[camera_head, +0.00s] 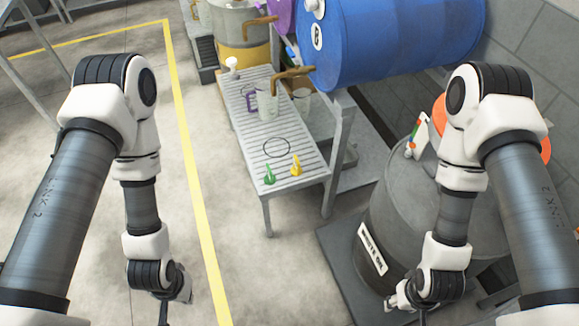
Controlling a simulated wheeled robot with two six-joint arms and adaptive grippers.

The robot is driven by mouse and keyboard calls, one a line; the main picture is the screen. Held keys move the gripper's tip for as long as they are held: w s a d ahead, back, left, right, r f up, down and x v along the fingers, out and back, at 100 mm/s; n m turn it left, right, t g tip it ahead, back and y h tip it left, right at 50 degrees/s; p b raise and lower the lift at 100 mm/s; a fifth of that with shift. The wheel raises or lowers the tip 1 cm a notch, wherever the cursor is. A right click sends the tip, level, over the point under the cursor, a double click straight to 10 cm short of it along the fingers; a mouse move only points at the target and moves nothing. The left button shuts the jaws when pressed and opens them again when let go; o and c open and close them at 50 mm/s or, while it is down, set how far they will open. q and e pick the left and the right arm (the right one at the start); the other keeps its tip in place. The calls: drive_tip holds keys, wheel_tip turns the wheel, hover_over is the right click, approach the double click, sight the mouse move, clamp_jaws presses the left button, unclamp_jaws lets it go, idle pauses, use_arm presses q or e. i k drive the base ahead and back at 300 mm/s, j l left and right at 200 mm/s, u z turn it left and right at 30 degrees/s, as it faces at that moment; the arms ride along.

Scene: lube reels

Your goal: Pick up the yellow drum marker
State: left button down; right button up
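The yellow drum marker (296,165) stands on the near end of a slatted grey metal table (285,178), beside a similar green marker (270,175). My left gripper (163,314) is at the bottom edge, left of the table and well apart from the yellow marker; its fingers are mostly cut off. My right gripper (423,316) is at the bottom edge on the right, in front of the waste oil drum and also apart from the marker; its fingertips are cut off. Neither gripper's opening can be made out, and nothing visible is held.
A black circle is marked on the table. Behind it stand a clear jug (267,103) and a purple-handled item (249,98). A blue drum (395,38) lies with its brown tap over the table. A grey waste oil drum (385,205) stands right. Floor left of the table is clear.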

sight(296, 170)
drive_tip(key=i+j+z, duration=0.1)
drive_tip(key=j+z, duration=0.15)
drive_tip(key=z, duration=0.15)
drive_tip(key=i+j+z, duration=0.1)
drive_tip(key=j+z, duration=0.45)
drive_tip(key=z, duration=0.2)
drive_tip(key=j+z, duration=0.35)
